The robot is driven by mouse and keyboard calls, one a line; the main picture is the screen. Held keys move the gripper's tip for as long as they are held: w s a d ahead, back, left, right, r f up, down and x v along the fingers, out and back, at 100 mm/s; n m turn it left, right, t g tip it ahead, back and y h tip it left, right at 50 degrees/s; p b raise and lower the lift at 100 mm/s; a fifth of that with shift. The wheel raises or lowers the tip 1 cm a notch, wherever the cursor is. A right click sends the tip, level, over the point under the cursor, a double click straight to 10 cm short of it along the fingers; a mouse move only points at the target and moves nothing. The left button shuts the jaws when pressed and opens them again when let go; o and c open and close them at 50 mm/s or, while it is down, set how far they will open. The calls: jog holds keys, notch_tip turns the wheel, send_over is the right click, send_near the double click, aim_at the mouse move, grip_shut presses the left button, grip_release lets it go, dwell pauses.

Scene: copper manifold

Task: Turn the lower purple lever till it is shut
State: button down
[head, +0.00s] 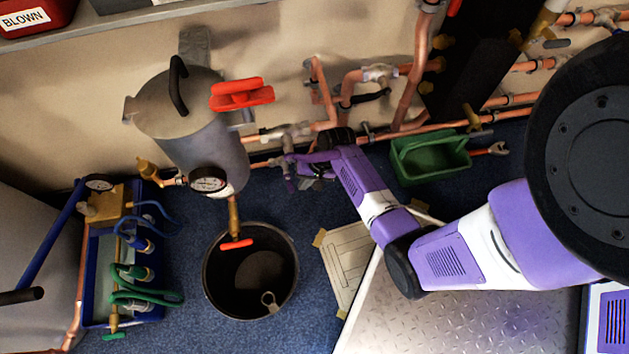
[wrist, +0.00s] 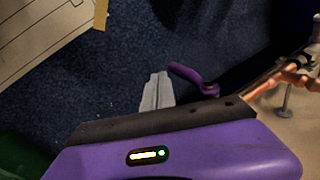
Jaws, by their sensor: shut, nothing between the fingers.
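A purple lever (wrist: 195,79) shows in the wrist view, just right of my fingertips, its free end at the upper left. Its right end is partly hidden behind the gripper body. My gripper (wrist: 157,92) has its grey fingers together with nothing between them. The lever's free end is close beside the fingers; I cannot tell whether they touch. In the head view my gripper (head: 309,171) is by the copper pipework near the wall, right of the grey tank. Small purple parts show there, but I cannot tell lever from gripper.
Copper pipes (head: 410,75) run along the wall, and a pipe also shows right in the wrist view (wrist: 283,78). A grey tank (head: 205,135) and black bucket (head: 225,298) stand left of my gripper. A green bin (head: 425,175) is to its right. Blue floor lies below.

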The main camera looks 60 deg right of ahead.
aim_at(290, 185)
jog(key=shift+w+a, duration=0.3)
jog(key=shift+w, duration=0.25)
jog(key=shift+w+a+f+p, duration=0.2)
jog(key=shift+w+a+p, duration=0.2)
jog(key=shift+w, duration=0.2)
jog(key=shift+w, duration=0.1)
